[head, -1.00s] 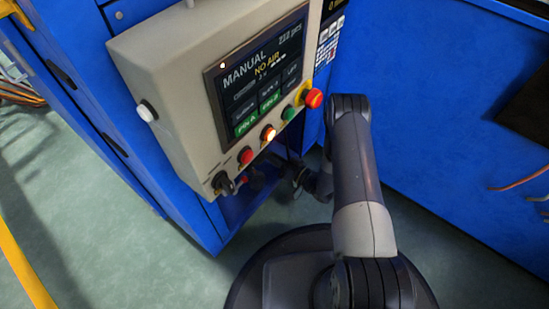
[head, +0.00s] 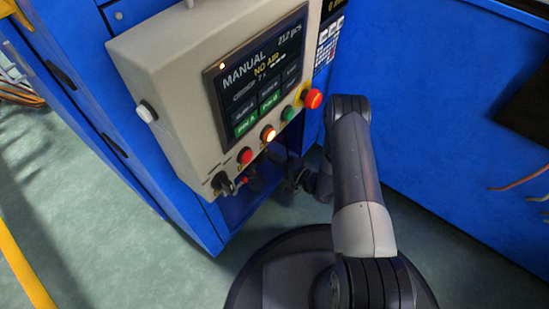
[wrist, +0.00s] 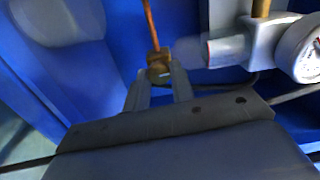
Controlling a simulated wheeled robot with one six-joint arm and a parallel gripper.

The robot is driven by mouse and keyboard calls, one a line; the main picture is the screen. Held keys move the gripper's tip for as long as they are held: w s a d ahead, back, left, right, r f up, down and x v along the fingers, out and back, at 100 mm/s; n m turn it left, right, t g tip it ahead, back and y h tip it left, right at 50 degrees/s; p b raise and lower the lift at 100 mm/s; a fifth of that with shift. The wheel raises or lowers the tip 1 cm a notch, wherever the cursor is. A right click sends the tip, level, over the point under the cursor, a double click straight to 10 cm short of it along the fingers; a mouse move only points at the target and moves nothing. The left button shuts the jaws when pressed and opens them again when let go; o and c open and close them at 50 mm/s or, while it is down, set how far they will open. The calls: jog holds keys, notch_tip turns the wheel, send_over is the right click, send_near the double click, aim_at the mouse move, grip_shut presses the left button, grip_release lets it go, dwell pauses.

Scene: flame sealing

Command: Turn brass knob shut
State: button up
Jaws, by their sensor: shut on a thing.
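The brass knob (wrist: 158,68) shows in the wrist view, just above the middle, with a thin copper-coloured rod or tube rising from it. My gripper (wrist: 160,82) has its two fingers on either side of the knob and is shut on it. The fingers hide parts of the knob's sides. In the head view my gripper is mostly hidden in shadow below the control panel, and the knob cannot be made out there.
A pressure gauge (wrist: 308,50) and a grey fitting (wrist: 228,50) sit close right of the knob. A red emergency button (head: 313,98) is near my arm. Blue cabinet walls (head: 450,130) stand around.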

jog(key=shift+m, duration=0.6)
jog(key=o, duration=0.9)
jog(key=shift+o, duration=0.2)
jog(key=p+v, duration=0.3)
jog(key=v, duration=0.7)
jog(key=shift+s+d, duration=0.25)
jog(key=shift+d, duration=0.05)
jog(key=b+x, duration=0.3)
jog(key=x, duration=0.8)
jog(key=shift+d, duration=0.1)
